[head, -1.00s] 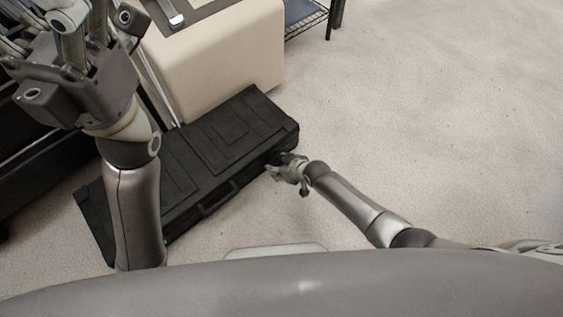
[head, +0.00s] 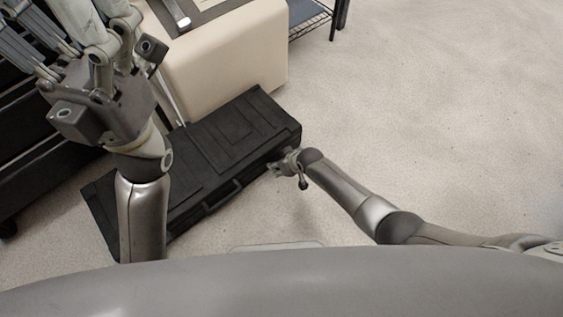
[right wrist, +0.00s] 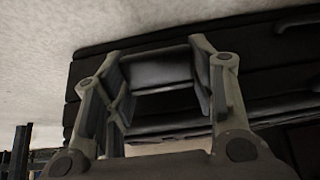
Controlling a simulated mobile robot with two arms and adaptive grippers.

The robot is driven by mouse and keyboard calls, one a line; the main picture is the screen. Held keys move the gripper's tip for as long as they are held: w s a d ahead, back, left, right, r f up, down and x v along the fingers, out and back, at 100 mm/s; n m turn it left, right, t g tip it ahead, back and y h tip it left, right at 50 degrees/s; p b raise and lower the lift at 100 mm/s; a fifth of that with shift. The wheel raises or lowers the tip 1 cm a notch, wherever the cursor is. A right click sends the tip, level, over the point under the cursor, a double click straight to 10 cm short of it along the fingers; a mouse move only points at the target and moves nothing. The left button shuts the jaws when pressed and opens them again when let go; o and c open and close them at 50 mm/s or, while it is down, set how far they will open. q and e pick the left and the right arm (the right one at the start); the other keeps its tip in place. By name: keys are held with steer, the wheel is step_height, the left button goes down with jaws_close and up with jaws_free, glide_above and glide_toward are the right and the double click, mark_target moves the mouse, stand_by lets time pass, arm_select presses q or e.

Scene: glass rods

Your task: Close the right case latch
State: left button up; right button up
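The black case (head: 215,145) lies flat and closed on the floor, with its handle (head: 222,195) on the near long side. My right gripper (head: 279,166) is at the right part of that side, close against the case. In the right wrist view the right gripper (right wrist: 160,60) is open, its fingers apart in front of the dark case (right wrist: 250,60). A dark shiny panel, perhaps the latch (right wrist: 160,72), shows between the fingers; its position and any contact are unclear. My left gripper (head: 65,60) is raised at upper left, fingers spread, tips cut off by the frame.
A cream block-like piece of furniture (head: 230,60) stands just behind the case. A black wire rack (head: 308,18) is at the top. Dark equipment (head: 30,160) stands at the left. The carpeted floor (head: 440,110) to the right is clear.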

steer(key=o, duration=0.3)
steer(key=shift+v, duration=6)
